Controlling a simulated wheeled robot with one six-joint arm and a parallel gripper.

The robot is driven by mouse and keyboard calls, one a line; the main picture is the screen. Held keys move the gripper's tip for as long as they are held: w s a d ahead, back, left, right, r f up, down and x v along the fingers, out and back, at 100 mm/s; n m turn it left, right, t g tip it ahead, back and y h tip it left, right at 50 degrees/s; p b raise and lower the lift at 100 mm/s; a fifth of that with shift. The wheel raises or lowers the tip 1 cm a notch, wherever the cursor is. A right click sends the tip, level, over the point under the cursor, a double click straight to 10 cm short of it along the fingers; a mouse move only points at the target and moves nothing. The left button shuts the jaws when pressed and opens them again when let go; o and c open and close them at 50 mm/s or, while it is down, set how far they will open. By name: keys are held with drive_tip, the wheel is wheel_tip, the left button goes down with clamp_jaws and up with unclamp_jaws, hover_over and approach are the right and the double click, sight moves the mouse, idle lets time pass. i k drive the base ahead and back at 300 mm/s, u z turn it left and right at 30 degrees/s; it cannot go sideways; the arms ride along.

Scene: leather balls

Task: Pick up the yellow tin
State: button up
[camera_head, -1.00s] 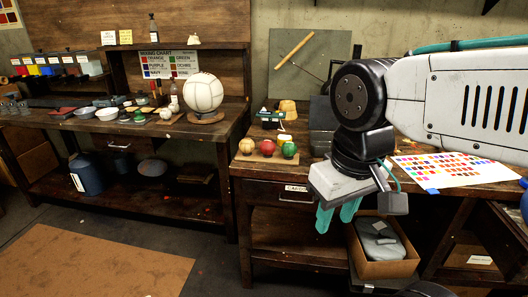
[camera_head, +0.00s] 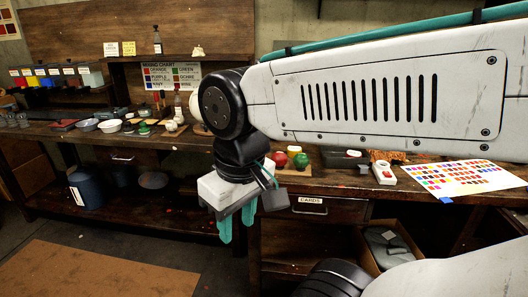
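The yellow tin (camera_head: 45,81) is small and far off at the left. It sits in a row of coloured containers on the raised shelf of the back-left workbench, beside a blue one and a red one. My gripper (camera_head: 237,221) hangs fingers-down near the picture's middle, in front of the bench and far to the right of the yellow tin. Its two teal fingers are apart with nothing visible between them.
The left workbench holds bowls (camera_head: 108,126), bottles and a mixing chart (camera_head: 171,75). Red and green balls (camera_head: 298,160) lie behind my arm on the right bench, near a colour sheet (camera_head: 455,177). An open box (camera_head: 388,245) stands below. The floor at lower left is clear around a brown mat (camera_head: 95,270).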

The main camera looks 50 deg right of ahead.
sight(292, 150)
drive_tip(key=u, duration=0.05)
drive_tip(key=i, duration=0.65)
drive_tip(key=z, duration=0.75)
drive_tip(key=i, duration=0.5)
drive_tip(key=z, duration=0.65)
